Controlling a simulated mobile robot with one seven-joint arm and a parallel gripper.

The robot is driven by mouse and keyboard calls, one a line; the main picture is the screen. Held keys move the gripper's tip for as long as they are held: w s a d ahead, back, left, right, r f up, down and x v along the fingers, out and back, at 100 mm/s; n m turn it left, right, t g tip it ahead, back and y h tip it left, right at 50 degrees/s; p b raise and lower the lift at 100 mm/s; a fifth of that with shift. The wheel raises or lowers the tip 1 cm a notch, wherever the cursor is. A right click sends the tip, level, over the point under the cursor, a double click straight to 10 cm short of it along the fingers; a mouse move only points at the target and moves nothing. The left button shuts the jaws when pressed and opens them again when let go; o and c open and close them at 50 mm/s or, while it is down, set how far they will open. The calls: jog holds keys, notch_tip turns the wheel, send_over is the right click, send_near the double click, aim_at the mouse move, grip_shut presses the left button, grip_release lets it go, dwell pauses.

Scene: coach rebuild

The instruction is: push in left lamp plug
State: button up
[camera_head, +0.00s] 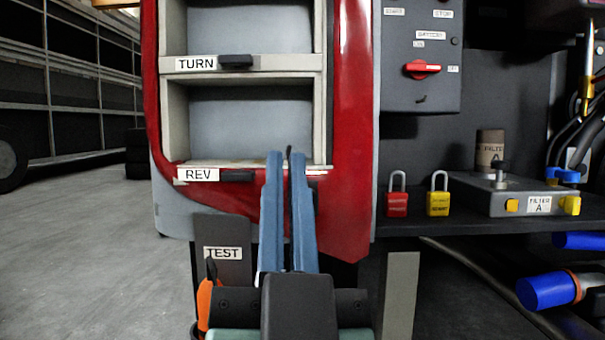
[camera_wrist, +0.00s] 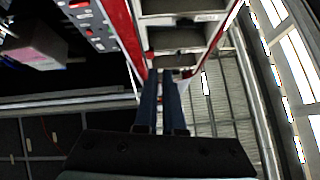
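No part is labelled as the left lamp plug, and I cannot tell which one it is. A red lamp housing (camera_head: 351,110) holds two open grey pockets. The upper one has a TURN label (camera_head: 196,64) and a black tab (camera_head: 236,61). The lower one has a REV label (camera_head: 198,175) and a black tab (camera_head: 238,177). My gripper (camera_head: 287,158) points up in front of the housing's lower edge, right of the REV tab. Its blue fingers are close together. A thin dark strip shows between them, either a held part or the gap. The fingers also show in the wrist view (camera_wrist: 161,80).
A TEST panel (camera_head: 222,253) and an orange-handled tool (camera_head: 207,300) are low left. Red (camera_head: 397,205) and yellow (camera_head: 438,204) padlocks and a FILTER A box (camera_head: 510,197) stand on the right shelf. A switch panel (camera_head: 420,90) is above. Open floor (camera_head: 90,240) lies left.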

jog(key=w+p, duration=0.1)
jog(key=p, duration=0.1)
jog(key=w+m+g+p, duration=0.1)
jog(key=p, duration=0.1)
jog(key=w+a+r+y+p, duration=0.1)
jog(key=p, duration=0.1)
jog(key=shift+w+r+m, duration=0.1)
jog(key=shift+m, duration=0.3)
grip_shut()
jog(key=s+d+f+m+g+h+p, duration=0.1)
jog(key=m+p, duration=0.6)
jog(key=p, duration=1)
jog(key=s+d+f+m+g+h+p, duration=0.1)
jog(key=s+f+m+g+p, duration=0.3)
jog(key=p, duration=1.3)
jog(key=f+m+g, duration=0.1)
jog(key=m+g, duration=0.1)
jog(key=m, duration=0.2)
jog(key=shift+s+d+f+p, duration=0.15)
jog(key=shift+s+f+p, duration=0.2)
jog(key=shift+w, duration=0.1)
jog(key=w+p, duration=0.1)
jog(key=w, duration=1.3)
